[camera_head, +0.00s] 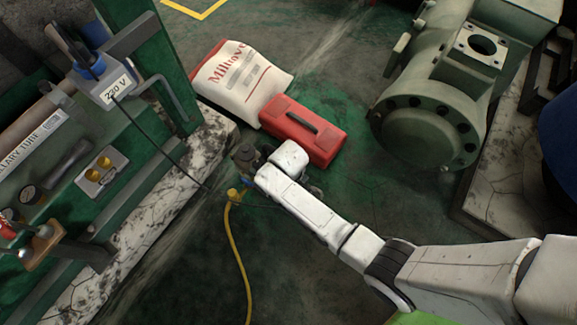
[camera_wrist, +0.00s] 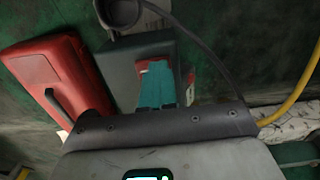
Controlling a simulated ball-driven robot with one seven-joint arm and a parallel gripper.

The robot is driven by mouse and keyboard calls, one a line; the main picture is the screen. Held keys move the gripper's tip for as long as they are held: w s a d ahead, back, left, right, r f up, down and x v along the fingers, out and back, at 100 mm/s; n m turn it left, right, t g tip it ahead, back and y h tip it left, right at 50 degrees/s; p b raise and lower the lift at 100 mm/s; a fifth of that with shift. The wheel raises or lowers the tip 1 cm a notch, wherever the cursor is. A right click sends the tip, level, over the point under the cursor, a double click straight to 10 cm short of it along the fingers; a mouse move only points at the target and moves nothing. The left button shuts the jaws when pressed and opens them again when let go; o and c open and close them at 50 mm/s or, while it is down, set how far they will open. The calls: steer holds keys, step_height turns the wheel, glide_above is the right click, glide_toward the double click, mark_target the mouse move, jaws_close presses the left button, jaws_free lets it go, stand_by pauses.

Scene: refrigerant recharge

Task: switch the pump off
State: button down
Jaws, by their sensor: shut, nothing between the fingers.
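The pump (camera_head: 243,156) is a dark grey unit on the floor beside the kerb, partly hidden behind my white arm in the head view. In the wrist view, what looks like its dark grey body (camera_wrist: 121,72) lies beyond my gripper, with a black cable or hose arching over it. My gripper (camera_wrist: 156,78) shows there as a teal shape in front of that body. It is shut and empty. I cannot tell whether it touches the pump. The pump's switch is not clearly visible.
A red case (camera_head: 300,132) lies close beside the pump, with a white sack (camera_head: 243,80) behind it. A yellow hose (camera_head: 238,255) runs along the floor. A green bench with a 230 V socket box (camera_head: 104,82) stands left. A large green machine (camera_head: 425,125) stands right.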

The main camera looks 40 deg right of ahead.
step_height(320, 180, up, 14)
steer(key=p, duration=1)
steer(key=shift+s+a, duration=0.15)
steer(key=shift+a, duration=0.3)
steer(key=shift+f, duration=0.1)
steer(key=d+b, duration=0.1)
steer(key=b, duration=0.1)
steer(key=w+d+y+b, duration=0.1)
steer(key=b, duration=0.2)
steer(key=shift+d+y, duration=0.3)
steer(key=f+b, duration=0.2)
steer(key=f, duration=0.2)
steer(key=a+f+b, duration=0.1)
steer(key=f+b, duration=0.2)
steer(key=f, duration=0.2)
steer(key=a+f+b, duration=0.1)
steer(key=f+b, duration=0.2)
steer(key=f, duration=0.1)
steer(key=shift+s+f, duration=0.25)
steer(key=shift+f, duration=0.05)
